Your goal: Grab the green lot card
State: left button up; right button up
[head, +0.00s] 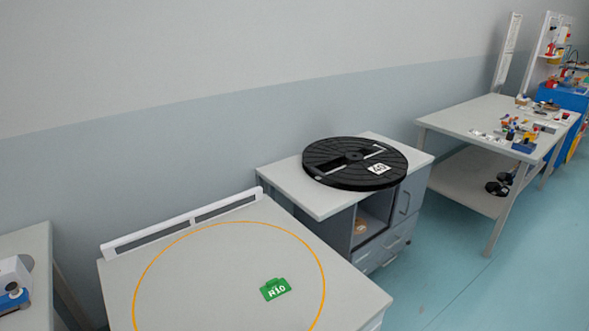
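The green lot card (275,289) lies on the near table (343,290), inside an orange circle marked on its top, right of the circle's middle. It has white lettering that looks like "R10" and a small tab on its upper edge. Nothing covers it. Neither of my grippers shows in the head view.
A low white slotted rail (190,217) runs along the near table's back edge. A black reel (355,163) with a white label lies on a grey cabinet (288,180) behind. A cluttered workbench (465,118) stands at the right, and a white device (14,278) at the left.

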aim_at(275, 288)
jog(key=i+l, duration=0.15)
jog(key=l, duration=0.2)
jog(key=i+l, duration=0.2)
jog(key=l+u, duration=0.1)
jog(key=u, duration=0.35)
jog(key=l+u, duration=0.1)
jog(key=u, duration=0.35)
jog(key=l+u, duration=0.1)
jog(key=u, duration=0.35)
jog(key=l+u, duration=0.15)
jog(key=u, duration=0.3)
